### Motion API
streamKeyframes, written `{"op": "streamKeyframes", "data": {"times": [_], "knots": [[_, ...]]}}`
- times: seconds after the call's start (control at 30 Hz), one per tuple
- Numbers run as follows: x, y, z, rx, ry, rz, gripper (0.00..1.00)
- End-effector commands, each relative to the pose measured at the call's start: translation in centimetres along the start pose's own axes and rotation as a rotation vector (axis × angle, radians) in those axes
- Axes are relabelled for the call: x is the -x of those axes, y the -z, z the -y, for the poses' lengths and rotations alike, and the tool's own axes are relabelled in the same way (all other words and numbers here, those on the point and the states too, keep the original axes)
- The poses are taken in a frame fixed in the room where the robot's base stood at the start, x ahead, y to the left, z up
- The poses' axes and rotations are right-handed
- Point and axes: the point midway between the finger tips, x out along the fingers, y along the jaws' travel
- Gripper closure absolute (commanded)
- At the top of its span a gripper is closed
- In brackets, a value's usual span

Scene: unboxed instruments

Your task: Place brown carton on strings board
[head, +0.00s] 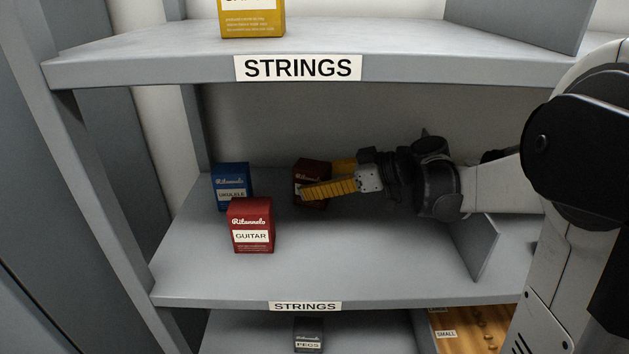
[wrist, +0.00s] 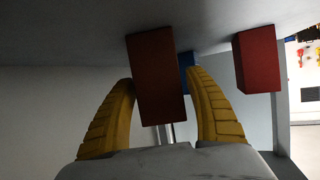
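The brown carton (head: 302,172) is at the back of the middle shelf board (head: 370,280), whose front edge has a STRINGS label (head: 305,307). My gripper (head: 325,177) reaches in from the right with its yellow fingers on either side of the carton; the near finger hides part of it. In the upside-down wrist view the carton (wrist: 157,90) stands between the two fingers, its base seemingly on the board. A narrow gap shows beside the right finger, so the gripper looks open around it.
A blue ukulele carton (head: 232,188) and a red guitar carton (head: 251,226) stand to the left on the same board. An upper board (head: 170,60) with a larger STRINGS label holds a yellow carton (head: 252,22). A low divider (head: 485,248) is at right. The board's front middle is clear.

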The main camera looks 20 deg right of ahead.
Motion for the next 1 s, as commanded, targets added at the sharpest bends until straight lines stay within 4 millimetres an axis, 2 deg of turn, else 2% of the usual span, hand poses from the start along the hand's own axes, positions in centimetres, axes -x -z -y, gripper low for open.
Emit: {"op": "streamKeyframes", "data": {"times": [0.17,0.5,0.6,1.0], "knots": [[0.3,0.4,0.0,0.000,-0.001,0.000,0.37],[6.1,0.3,-0.1,-0.002,-0.003,0.000,0.37],[7.1,0.3,-0.1,-0.001,-0.002,0.000,0.37],[7.6,0.3,0.0,0.001,0.000,-0.001,0.37]]}}
